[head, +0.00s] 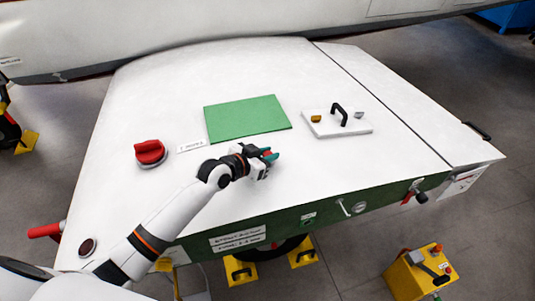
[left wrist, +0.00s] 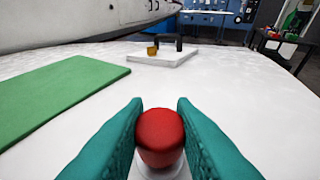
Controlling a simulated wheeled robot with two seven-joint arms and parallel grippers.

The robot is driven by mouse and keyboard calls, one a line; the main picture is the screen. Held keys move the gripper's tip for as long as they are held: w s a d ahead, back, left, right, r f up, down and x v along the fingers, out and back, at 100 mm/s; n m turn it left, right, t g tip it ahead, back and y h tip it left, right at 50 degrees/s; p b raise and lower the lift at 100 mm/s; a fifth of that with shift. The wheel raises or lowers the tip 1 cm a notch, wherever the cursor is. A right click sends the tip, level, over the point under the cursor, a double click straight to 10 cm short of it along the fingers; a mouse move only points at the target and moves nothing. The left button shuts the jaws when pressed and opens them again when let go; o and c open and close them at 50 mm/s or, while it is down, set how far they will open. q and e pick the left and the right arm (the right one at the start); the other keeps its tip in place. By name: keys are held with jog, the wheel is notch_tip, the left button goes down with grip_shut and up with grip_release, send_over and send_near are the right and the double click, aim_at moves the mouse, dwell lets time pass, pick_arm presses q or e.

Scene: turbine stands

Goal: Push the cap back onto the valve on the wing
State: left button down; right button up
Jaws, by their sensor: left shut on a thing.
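My left gripper (head: 268,155) reaches in from the left over the white wing (head: 330,75). In the left wrist view its teal fingers (left wrist: 160,125) stand on either side of a rounded red cap (left wrist: 160,135) and are shut on it. A white round part (left wrist: 158,172) shows just below the cap, at the bottom edge of that view. I cannot tell whether the cap touches it or sits fully on it. In the head view the cap is a small red spot (head: 266,150) at the fingers. My right gripper is not in view.
A green mat (head: 247,118) lies behind the gripper. A white plate (head: 345,130) with a black handle lies to the right. A large red knob (head: 150,153) stands on the left of the wing. A yellow box (head: 420,275) is on the floor at the right.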

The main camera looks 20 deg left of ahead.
pick_arm(q)
jog(key=shift+s+f, duration=0.1)
jog(key=shift+f, duration=0.2)
jog(key=shift+s+f, duration=0.1)
jog(key=shift+f, duration=0.2)
jog(key=c, duration=1.4)
grip_release()
jog(key=shift+f, duration=0.15)
jog(key=shift+o, duration=1.4)
jog(key=shift+w+r, duration=0.2)
jog(key=shift+o, duration=0.8)
jog(key=shift+r, duration=0.15)
